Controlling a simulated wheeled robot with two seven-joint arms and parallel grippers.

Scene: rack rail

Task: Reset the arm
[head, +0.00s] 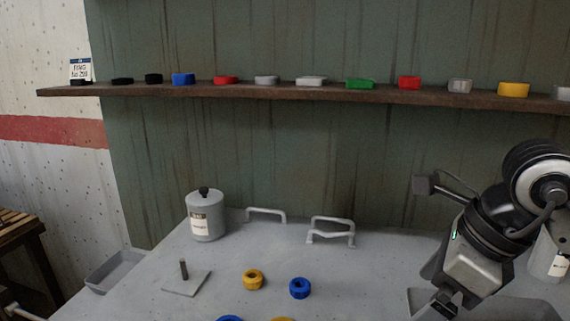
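My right arm comes in from the right edge, bent over the right side of the grey table (130,300). My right gripper (436,306) points down at the bottom of the head view, and its fingertips are partly cut off. I cannot tell whether it is open or shut, and I see nothing held in it. My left gripper is not in view. A yellow ring (253,279) and a blue ring (300,288) lie on the table, left of my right gripper. A square plate with an upright peg (184,270) stands further left, with no ring on it.
A grey lidded canister (205,216) and two grey handle-like rails (266,213) (331,230) stand at the table's back. Another blue ring (230,318) and a yellow one (283,319) are cut off below. A wall shelf (230,92) holds several coloured pieces. A grey tray (116,271) is at left.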

